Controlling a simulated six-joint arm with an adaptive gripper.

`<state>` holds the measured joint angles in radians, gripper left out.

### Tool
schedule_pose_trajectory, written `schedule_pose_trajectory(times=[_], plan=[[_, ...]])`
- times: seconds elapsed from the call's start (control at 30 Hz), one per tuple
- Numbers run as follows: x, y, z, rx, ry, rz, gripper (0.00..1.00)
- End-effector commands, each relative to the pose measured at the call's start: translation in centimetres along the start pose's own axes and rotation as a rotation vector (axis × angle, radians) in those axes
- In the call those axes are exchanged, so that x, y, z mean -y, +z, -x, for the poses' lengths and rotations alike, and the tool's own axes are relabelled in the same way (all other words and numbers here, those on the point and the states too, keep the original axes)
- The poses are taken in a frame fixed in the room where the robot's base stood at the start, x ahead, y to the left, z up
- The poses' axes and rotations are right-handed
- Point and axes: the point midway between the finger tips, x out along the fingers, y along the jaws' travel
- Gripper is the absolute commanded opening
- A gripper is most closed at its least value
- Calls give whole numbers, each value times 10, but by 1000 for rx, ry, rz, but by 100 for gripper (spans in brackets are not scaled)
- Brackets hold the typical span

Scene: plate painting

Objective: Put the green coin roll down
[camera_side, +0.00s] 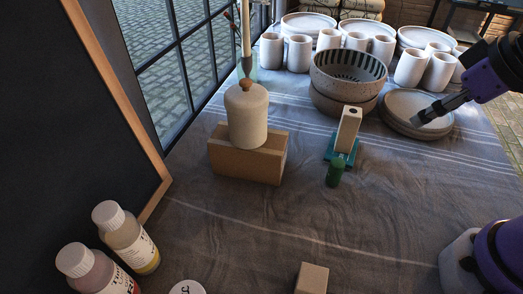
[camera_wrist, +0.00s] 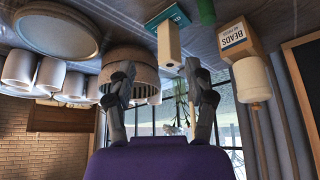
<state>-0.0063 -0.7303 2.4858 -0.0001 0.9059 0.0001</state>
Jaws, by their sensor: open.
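The green coin roll (camera_side: 335,172) stands upright on the grey tablecloth (camera_side: 300,220), just in front of a teal base (camera_side: 343,157) that bears a tall beige block (camera_side: 348,130). In the wrist view, which is upside down, the roll (camera_wrist: 206,12) shows at the top edge, partly cut off. My gripper (camera_side: 420,117) is over the stacked plates at the right, well apart from the roll. In the wrist view its two fingers (camera_wrist: 165,100) are spread with nothing held between them.
Stacked speckled bowls (camera_side: 347,78) stand behind the block, with plates (camera_side: 408,124) to their right. A lidded jar (camera_side: 246,115) sits on a cardboard box (camera_side: 236,160) at left. Mugs (camera_side: 299,52) line the back. Bottles (camera_side: 128,236) stand front left. The front middle is mostly clear.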

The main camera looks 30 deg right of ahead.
Motion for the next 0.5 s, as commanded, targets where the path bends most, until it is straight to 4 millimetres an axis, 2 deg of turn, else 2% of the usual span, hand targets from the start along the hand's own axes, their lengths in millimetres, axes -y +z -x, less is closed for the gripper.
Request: schedule_pose_trajectory(times=[0.5], plan=[[-1,2,-2,2,-1,-25,60]])
